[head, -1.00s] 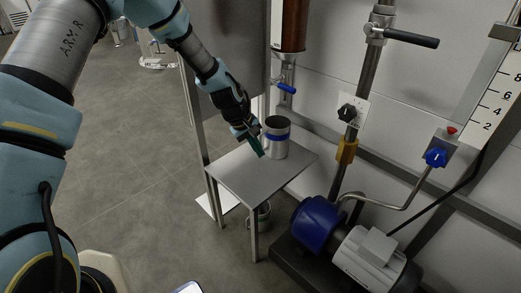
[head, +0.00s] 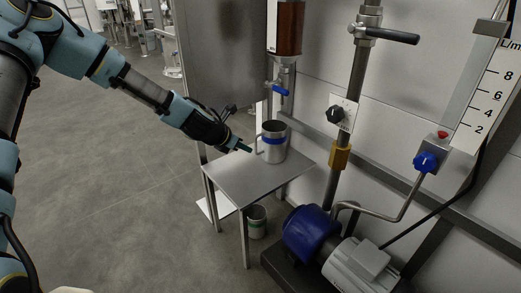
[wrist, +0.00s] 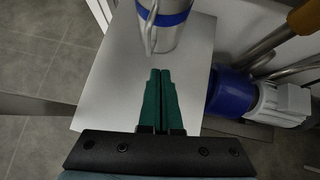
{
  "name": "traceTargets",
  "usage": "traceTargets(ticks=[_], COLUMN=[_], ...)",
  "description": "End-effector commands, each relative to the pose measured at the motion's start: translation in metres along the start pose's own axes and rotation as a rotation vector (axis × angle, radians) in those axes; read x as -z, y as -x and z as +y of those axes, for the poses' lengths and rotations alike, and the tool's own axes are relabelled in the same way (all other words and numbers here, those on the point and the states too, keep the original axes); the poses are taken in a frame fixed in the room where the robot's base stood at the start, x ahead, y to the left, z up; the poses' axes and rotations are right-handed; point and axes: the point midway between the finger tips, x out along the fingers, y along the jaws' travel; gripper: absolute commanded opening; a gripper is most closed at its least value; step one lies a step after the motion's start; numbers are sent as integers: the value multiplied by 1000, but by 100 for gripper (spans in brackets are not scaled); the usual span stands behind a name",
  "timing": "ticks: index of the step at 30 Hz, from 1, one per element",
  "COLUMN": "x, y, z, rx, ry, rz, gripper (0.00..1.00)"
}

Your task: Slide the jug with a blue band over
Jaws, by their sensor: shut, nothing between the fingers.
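The jug with a blue band (head: 273,143) is a metal cylinder standing upright on a small steel table (head: 235,180), toward its back right. Its handle faces my gripper. My gripper (head: 247,148) is just left of the jug, its green fingers shut with nothing between them. In the wrist view the jug (wrist: 165,22) is at the top, with its handle toward the shut fingertips (wrist: 160,72) and a gap of bare tabletop between. The head view does not show clearly whether the fingertips touch the handle.
A second pot with a green band (head: 257,222) stands below the table. A sight tube with a blue-handled valve (head: 279,89) hangs above the jug. A blue and grey pump (head: 310,232) and a pipe with a yellow fitting (head: 340,155) stand to the right. The table's front is bare.

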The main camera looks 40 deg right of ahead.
Motion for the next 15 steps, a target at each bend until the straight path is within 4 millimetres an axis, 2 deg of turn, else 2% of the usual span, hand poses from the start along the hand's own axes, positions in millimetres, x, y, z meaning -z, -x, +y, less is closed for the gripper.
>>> traceTargets(ticks=[1, 8, 10, 15], x=[2, 2, -10, -23], y=[-14, -60, -66, -79], z=[-2, -2, -1, -1], rx=[2, 2, 0, 1], ry=[-1, -3, -7, -5], rz=[1, 1, -1, 0], gripper=[0, 0, 0, 0])
